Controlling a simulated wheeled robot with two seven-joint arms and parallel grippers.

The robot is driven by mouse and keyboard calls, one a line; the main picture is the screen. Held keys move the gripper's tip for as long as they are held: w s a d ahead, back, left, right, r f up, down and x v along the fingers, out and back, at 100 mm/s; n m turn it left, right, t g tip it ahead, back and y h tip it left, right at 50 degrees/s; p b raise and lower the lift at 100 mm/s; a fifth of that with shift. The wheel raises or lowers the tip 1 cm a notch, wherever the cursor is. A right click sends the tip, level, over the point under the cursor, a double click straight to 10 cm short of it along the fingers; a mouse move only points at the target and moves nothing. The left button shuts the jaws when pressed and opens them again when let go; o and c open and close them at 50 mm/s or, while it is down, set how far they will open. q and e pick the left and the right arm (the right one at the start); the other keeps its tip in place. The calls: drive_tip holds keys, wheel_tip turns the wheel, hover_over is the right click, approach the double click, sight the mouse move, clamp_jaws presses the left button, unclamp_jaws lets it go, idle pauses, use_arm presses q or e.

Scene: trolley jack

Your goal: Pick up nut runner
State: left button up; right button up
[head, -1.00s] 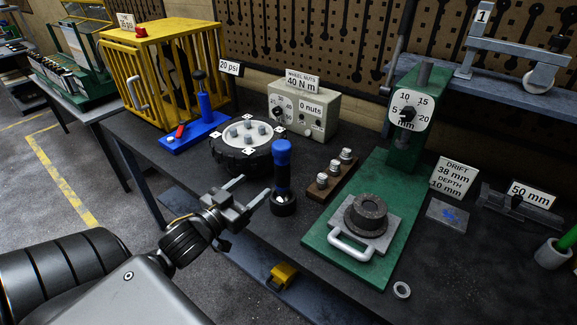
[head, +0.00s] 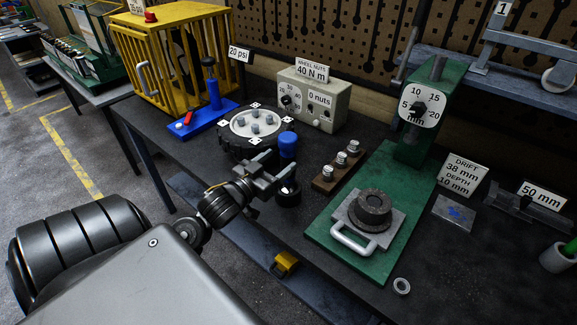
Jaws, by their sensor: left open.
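The nut runner (head: 288,146), with a blue upper body and a black round base, stands upright on the dark bench, just right of the wheel hub. My left gripper (head: 283,163) is open, with its two fingers level with the nut runner's middle. The fingers and wrist hide the middle of the tool; its blue top shows above them and its black base below. I cannot tell whether the fingers are around it or only in front of it. My right gripper is not in view.
The wheel hub (head: 254,129) with studs lies close behind the left gripper. A wooden block with several nuts (head: 328,171) and a green press (head: 320,230) stand to the right. A grey wheel-nut box (head: 322,98) and a blue pump (head: 215,103) are behind. A loose ring (head: 401,286) lies near the front edge.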

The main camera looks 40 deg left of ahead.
sight(282, 157)
use_arm(q)
drive_tip(key=w+p, duration=0.1)
drive_tip(key=w, duration=0.3)
drive_tip(key=shift+w+r, duration=0.1)
drive_tip(key=shift+w, duration=0.3)
drive_tip(key=shift+s, duration=0.1)
drive_tip(key=shift+c, duration=0.2)
drive_tip(key=shift+r, duration=0.1)
clamp_jaws()
